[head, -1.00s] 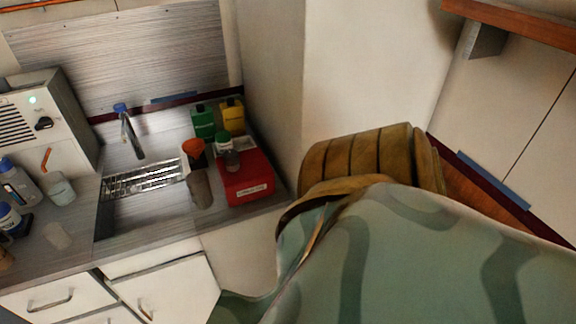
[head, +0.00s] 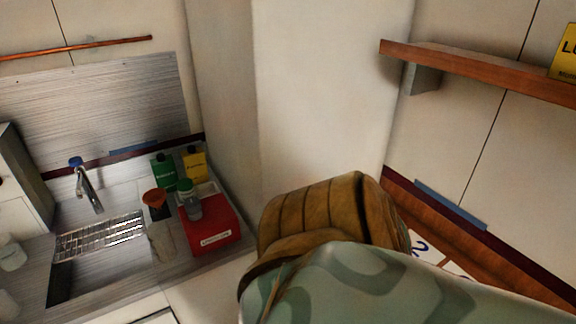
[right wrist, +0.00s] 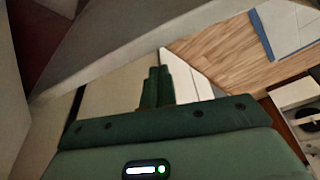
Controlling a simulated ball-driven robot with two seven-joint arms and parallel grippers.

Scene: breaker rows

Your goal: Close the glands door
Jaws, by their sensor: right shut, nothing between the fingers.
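I cannot pick out the glands door in either view. My right gripper (right wrist: 157,88) shows in the right wrist view, its dark green fingers together and empty. Beyond the fingers are pale panels (right wrist: 118,88) and a wood-patterned surface (right wrist: 215,55); I cannot tell whether any panel is the door. The fingertips do not clearly touch anything. Neither gripper shows in the head view.
In the head view, a sink counter (head: 105,278) at left holds a red box (head: 210,222) and several bottles. A brown ribbed form (head: 315,215) with a green patterned covering (head: 375,285) blocks the lower middle. A wooden shelf (head: 480,70) juts out at upper right.

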